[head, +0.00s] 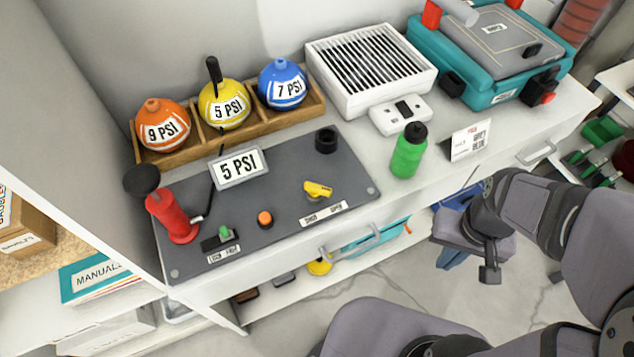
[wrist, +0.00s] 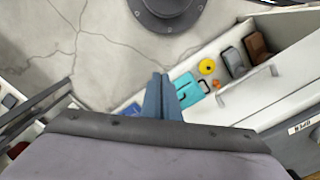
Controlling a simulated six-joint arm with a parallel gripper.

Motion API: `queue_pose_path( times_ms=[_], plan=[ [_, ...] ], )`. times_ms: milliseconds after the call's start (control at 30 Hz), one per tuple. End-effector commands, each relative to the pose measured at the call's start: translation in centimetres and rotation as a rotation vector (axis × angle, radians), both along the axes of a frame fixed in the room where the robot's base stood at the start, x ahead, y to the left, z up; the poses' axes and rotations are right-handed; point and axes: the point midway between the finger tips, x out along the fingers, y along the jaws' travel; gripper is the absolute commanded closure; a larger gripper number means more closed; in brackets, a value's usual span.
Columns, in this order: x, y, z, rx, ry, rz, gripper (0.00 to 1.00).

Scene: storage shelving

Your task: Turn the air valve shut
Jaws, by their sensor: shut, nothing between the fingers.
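The air valve is a small yellow lever (head: 318,189) on a dark grey panel (head: 285,220) on the counter. A white label (head: 324,213) with dark lettering, too small to read surely, lies just in front of it. My gripper (head: 455,258) hangs to the right of the counter, in front of it and well apart from the valve. Its blue fingers also show in the wrist view (wrist: 161,95), closed together with nothing between them. The valve is not seen in the wrist view.
A red pump (head: 172,217), a "5 PSI" sign (head: 239,167), an orange button (head: 265,219) and a green switch (head: 224,234) share the panel. A green bottle (head: 408,152) and a card (head: 470,140) stand right of it.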

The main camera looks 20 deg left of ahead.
Motion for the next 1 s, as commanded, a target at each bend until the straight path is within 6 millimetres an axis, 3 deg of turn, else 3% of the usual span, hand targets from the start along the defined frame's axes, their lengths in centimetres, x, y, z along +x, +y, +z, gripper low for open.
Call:
queue_pose_path(
  times_ms=[33, 100, 267, 367, 467, 667, 800, 1000],
  plan=[
    [0.0, 0.0, 0.0, 0.0, 0.0, 0.001, 0.86],
    [0.2, 0.2, 0.3, -0.001, 0.003, 0.014, 0.71],
    [1.6, 1.7, 2.2, -0.01, 0.025, 0.124, 0.71],
    [3.3, 3.8, 4.3, -0.026, 0.055, 0.267, 0.71],
    [5.2, 7.1, 6.8, -0.05, 0.093, 0.456, 0.71],
    [7.4, 16.1, 11.4, -0.126, 0.182, 0.886, 0.71],
    [7.0, 22.6, 13.5, -0.189, 0.235, 1.158, 0.71],
    [4.8, 29.2, 15.1, -0.268, 0.287, 1.428, 0.71]
  ],
)
